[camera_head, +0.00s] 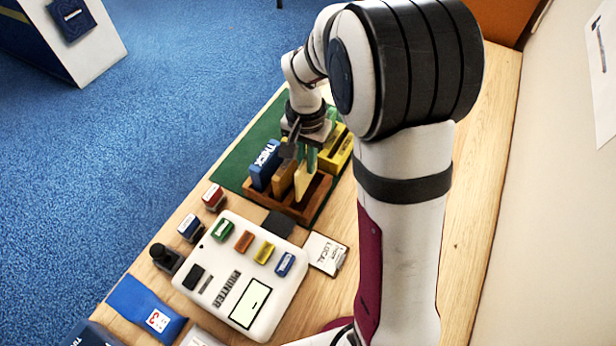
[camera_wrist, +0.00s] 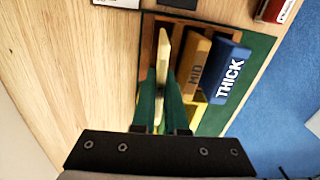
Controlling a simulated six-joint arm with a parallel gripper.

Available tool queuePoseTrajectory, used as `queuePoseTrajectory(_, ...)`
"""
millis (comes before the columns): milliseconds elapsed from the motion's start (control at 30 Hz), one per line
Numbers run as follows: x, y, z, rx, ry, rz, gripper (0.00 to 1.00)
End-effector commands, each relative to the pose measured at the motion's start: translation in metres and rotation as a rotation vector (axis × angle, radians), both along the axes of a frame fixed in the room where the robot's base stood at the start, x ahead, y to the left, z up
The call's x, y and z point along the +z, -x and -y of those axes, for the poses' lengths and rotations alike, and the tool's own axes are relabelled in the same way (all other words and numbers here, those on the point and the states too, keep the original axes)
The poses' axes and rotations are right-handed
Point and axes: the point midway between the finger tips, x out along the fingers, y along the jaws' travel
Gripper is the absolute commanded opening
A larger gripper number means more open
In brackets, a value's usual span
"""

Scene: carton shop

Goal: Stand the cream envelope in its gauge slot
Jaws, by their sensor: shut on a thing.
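The cream envelope (camera_head: 305,184) stands upright in my gripper (camera_head: 307,157), at the right-hand slot of the brown wooden gauge (camera_head: 292,211). In the wrist view the envelope (camera_wrist: 163,52) shows edge-on between my two green fingers (camera_wrist: 160,88), which are shut on it. Its lower edge is hidden by the gauge wall, so I cannot tell if it touches the slot floor. Beside it the tan MID envelope (camera_wrist: 196,62) and the blue THICK envelope (camera_wrist: 229,72) stand in the other slots. They also show in the head view, THICK (camera_head: 264,166) leftmost and MID (camera_head: 283,179) between.
The gauge stands on a green mat (camera_head: 234,168). A yellow holder (camera_head: 341,152) is close behind it. A white printer (camera_head: 232,290) with coloured blocks, a LOCAL box (camera_head: 326,252) and several stamps lie in front. Bare wooden table (camera_wrist: 75,70) is free beside the mat.

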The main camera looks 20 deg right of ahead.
Motion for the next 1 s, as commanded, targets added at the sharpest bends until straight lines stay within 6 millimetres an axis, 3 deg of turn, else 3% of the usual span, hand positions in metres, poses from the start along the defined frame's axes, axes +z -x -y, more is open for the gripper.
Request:
queuePoseTrajectory(300, 0.085, 0.003, -0.009, 0.394, 0.005, 0.000, 0.00)
queuePoseTrajectory(567, 0.134, 0.004, -0.009, 0.587, 0.001, 0.002, 0.00)
queuePoseTrajectory(767, 0.126, -0.025, 0.013, 0.501, -0.002, 0.000, 0.00)
queuePoseTrajectory(1000, 0.088, -0.065, 0.051, 0.284, -0.003, -0.003, 0.00)
